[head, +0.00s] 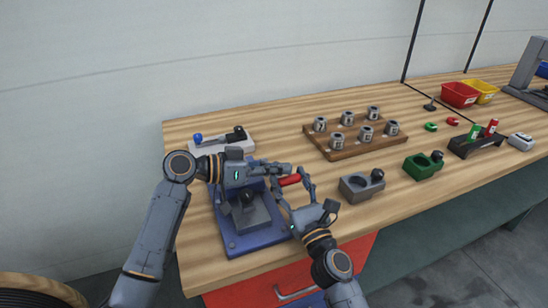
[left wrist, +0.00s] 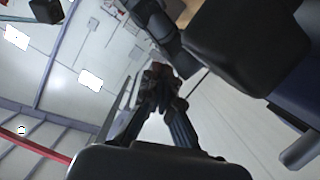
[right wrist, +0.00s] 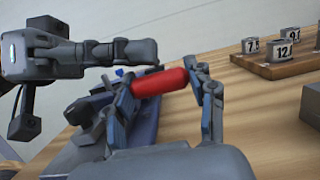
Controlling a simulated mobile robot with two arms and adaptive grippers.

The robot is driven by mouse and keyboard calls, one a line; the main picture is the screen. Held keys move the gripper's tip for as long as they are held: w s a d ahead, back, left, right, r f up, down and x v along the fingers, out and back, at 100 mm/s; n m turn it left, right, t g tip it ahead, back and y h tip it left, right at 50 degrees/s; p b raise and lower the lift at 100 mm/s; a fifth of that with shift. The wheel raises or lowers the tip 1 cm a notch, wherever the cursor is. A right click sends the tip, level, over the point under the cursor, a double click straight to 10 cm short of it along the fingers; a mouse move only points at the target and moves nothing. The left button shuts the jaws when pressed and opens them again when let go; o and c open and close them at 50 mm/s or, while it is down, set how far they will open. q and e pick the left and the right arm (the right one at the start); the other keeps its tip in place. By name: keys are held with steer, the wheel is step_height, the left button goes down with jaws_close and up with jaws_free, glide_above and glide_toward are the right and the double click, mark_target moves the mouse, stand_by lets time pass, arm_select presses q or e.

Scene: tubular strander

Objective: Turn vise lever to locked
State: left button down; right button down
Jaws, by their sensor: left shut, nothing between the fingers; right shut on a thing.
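The vise (head: 233,238) has a blue base plate with a grey body and stands at the table's front left edge. Its lever ends in a red handle (head: 290,180), which also shows in the right wrist view (right wrist: 160,82). My right gripper (head: 294,185) is shut on the red handle, one finger at each end of it. My left gripper (head: 287,169) is shut and empty, just above and behind the handle. Its closed fingers show in the left wrist view (left wrist: 162,80). My left gripper and arm hide part of the vise and most of the lever's shaft.
A light tray (head: 222,147) with a blue-knobbed tool lies behind the vise. A wooden rack (head: 358,150) with numbered grey parts stands at the back. A grey block (head: 357,188) and a green block (head: 420,167) stand to the right. A red bin (head: 459,95) is farther off.

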arm_select(q)
steer(key=shift+s+f, duration=0.1)
steer(key=shift+f, duration=0.15)
